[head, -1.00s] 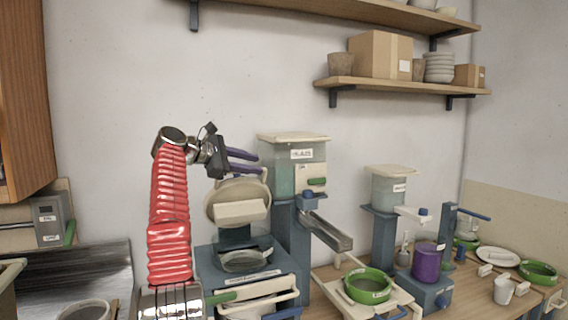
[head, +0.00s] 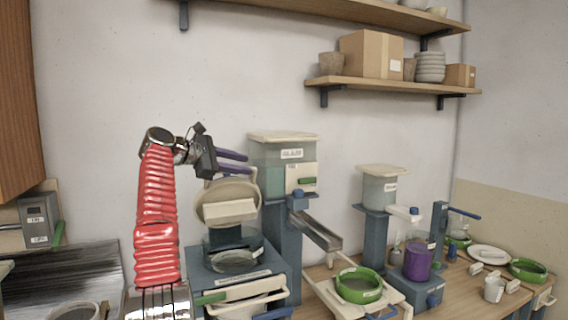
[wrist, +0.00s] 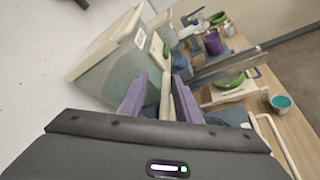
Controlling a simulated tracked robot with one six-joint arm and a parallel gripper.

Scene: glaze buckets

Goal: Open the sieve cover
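The sieve cover (head: 228,190), a round cream lid with a block-like handle on its face, stands raised and tilted back above the blue sieve housing (head: 236,270) in the head view. A clear round bowl-like part (head: 233,260) lies uncovered below it. My gripper (head: 247,162) is just above and behind the cover's top edge, its two purple fingers apart. In the wrist view my gripper (wrist: 162,82) is open, with a cream edge visible between the fingers, possibly the cover. I cannot tell whether the fingers touch it.
A lidded glaze tank (head: 283,165) stands close right of my gripper, with a metal chute (head: 316,231) below it. A green-rimmed sieve (head: 359,285) and a purple cup (head: 417,262) are further right. The wall above is clear up to the shelves.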

